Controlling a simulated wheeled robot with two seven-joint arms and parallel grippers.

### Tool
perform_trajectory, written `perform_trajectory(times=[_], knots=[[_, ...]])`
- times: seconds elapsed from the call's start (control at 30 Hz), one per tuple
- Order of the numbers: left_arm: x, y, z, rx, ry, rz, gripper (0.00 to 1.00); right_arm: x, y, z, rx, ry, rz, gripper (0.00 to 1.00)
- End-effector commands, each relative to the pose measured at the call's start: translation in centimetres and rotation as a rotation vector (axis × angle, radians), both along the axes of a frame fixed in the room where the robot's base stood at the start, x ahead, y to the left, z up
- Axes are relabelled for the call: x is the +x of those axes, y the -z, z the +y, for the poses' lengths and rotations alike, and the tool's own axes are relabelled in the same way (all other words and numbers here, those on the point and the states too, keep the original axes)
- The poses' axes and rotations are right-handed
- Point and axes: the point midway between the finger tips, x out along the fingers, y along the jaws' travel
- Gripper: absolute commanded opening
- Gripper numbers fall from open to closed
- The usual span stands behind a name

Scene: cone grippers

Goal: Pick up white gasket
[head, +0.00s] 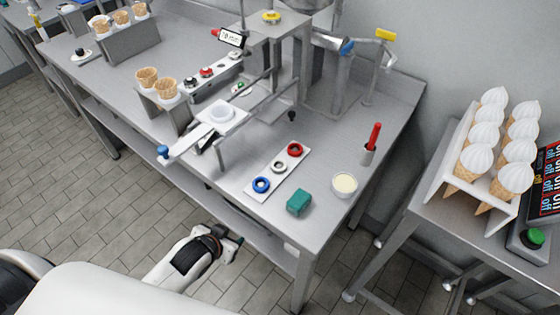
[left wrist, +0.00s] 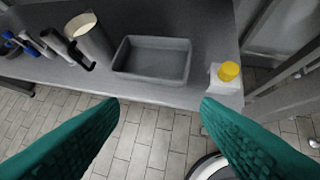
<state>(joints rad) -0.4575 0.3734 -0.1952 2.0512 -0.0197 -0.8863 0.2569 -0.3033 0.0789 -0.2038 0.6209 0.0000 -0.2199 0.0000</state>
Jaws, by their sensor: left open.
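The white gasket (head: 279,167) is a small pale ring in the middle of a white strip plate (head: 264,181) on the steel table. It sits between a blue ring (head: 261,185) and a red ring (head: 295,150). My left gripper (head: 234,243) is in front of the table's front edge, below and left of the plate, apart from the gasket. In the left wrist view its two green fingers (left wrist: 160,120) are spread wide with nothing between them. The gasket does not show in that view. My right gripper is not in view.
A green block (head: 299,202), a cream-filled bowl (head: 344,185) and a red-handled tool (head: 372,138) stand right of the plate. A metal frame (head: 277,60) rises behind it.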

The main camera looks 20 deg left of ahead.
Motion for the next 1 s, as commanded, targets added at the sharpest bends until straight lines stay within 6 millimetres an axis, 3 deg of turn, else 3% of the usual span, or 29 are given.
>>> perform_trajectory(times=[0.03, 0.1, 0.27, 0.4, 0.63, 0.8, 1.0], knots=[[0.2, -3.0, -0.4, -0.006, 0.008, -0.033, 0.58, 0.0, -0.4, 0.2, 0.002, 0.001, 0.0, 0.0], [0.2, -6.1, -1.0, -0.015, 0.015, -0.065, 0.58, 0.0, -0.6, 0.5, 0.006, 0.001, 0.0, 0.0], [-0.3, -12.3, -2.2, -0.038, 0.032, -0.129, 0.58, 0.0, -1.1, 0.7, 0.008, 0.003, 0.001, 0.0], [2.0, -14.4, -2.4, -0.082, 0.091, -0.276, 0.58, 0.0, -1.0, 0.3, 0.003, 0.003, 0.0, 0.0], [3.6, -18.0, -3.8, -0.184, 0.198, -0.437, 0.58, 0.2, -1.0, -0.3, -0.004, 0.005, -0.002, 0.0], [4.8, -18.4, -4.5, -0.223, 0.229, -0.476, 0.58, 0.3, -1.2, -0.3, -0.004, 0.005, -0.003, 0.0], [7.7, -17.3, -5.6, -0.223, 0.228, -0.477, 0.58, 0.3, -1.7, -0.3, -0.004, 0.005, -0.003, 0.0]])
